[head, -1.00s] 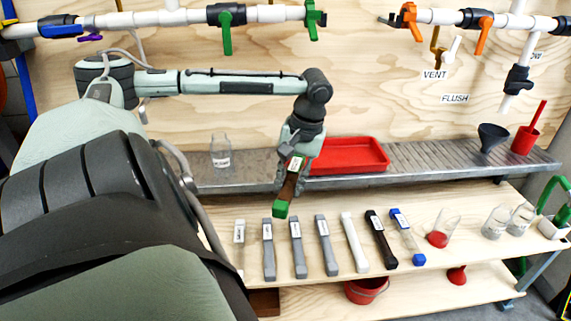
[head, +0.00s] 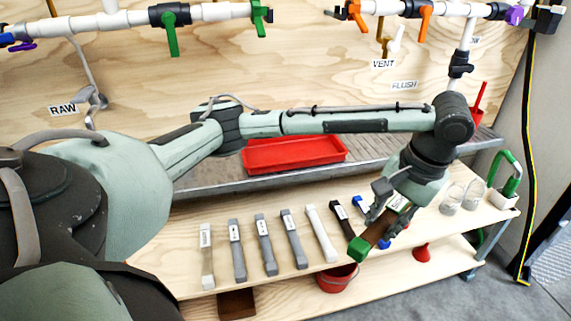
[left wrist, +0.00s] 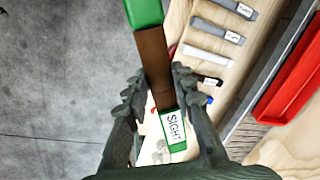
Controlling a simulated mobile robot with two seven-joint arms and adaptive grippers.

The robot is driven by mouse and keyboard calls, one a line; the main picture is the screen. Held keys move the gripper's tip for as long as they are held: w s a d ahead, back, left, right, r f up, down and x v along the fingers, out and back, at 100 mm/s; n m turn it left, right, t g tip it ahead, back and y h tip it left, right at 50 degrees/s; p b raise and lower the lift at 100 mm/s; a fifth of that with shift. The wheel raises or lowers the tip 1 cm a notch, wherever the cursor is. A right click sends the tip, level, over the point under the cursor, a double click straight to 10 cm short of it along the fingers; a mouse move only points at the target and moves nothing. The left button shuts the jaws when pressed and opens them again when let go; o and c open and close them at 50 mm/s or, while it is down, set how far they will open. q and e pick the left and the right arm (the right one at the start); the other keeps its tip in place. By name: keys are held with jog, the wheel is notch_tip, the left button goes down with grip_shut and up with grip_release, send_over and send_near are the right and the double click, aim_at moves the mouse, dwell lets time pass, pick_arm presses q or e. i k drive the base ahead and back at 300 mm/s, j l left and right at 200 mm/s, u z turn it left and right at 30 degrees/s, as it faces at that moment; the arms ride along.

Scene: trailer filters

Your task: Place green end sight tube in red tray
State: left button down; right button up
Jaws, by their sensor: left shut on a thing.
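The green end sight tube (head: 376,236) has green ends and a brown middle, and its label reads SIGHT. My left gripper (head: 388,214) is shut on it and holds it tilted above the right part of the wooden shelf. In the left wrist view the tube (left wrist: 154,62) runs up between the fingers of the gripper (left wrist: 157,92). The red tray (head: 295,153) lies on the grey metal ledge, left of and behind the gripper. Its edge also shows in the left wrist view (left wrist: 290,85). My right gripper is not in view.
Several grey and white tubes (head: 265,245) lie in a row on the wooden shelf (head: 160,262). A black tube (head: 345,219) and a blue-ended tube lie near my gripper. Glass beakers (head: 452,197) stand to the right. A red bucket (head: 337,278) sits below.

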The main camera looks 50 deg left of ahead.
aim_at(293, 155)
jog(key=u, duration=1.35)
jog(key=i+l+u, duration=0.1)
jog(key=i+l, duration=0.4)
jog(key=l, duration=0.2)
jog(key=i+l+u, duration=0.15)
jog(key=i+l, duration=0.15)
jog(key=l, duration=0.1)
